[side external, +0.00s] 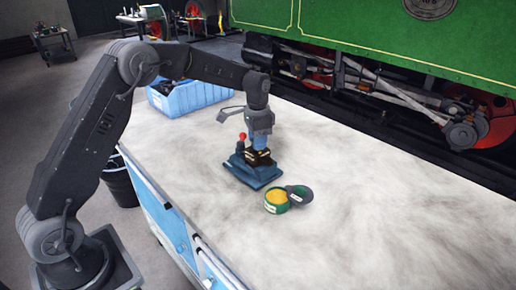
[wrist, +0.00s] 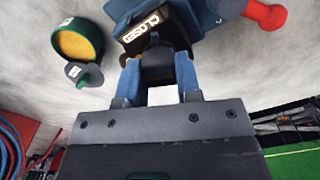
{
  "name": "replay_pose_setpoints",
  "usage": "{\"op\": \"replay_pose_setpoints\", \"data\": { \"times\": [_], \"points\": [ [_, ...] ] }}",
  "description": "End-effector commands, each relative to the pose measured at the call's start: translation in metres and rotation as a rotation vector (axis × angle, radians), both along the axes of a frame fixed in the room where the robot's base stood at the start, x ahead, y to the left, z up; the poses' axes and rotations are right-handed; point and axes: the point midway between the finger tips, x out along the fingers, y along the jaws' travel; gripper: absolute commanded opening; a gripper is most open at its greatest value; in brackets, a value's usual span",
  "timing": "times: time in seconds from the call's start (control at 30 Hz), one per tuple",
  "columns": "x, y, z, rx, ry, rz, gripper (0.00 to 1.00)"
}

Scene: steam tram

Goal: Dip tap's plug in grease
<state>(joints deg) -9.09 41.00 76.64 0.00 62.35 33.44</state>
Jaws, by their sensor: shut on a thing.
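My gripper (side external: 261,143) points down over a dark blue fixture (side external: 250,171) on the bench. Its two blue fingers show in the wrist view (wrist: 157,70), shut on a dark part that I take to be the tap's plug (wrist: 156,72).
The tin's dark round lid (side external: 299,194) leans beside it. A red-knobbed lever (side external: 242,137) rises from the fixture near my gripper. A blue crate (side external: 190,97) stands at the bench's far left. The pale benchtop (side external: 390,200) is clear to the right; a green locomotive (side external: 400,40) stands behind.

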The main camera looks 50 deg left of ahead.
Motion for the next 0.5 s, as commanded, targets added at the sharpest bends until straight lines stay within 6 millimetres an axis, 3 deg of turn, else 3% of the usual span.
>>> {"op": "replay_pose_setpoints", "data": {
  "times": [0.5],
  "points": [
    [0.0005, 0.0, 0.0094, 0.0, -0.002, 0.0, 0.09]
  ]
}}
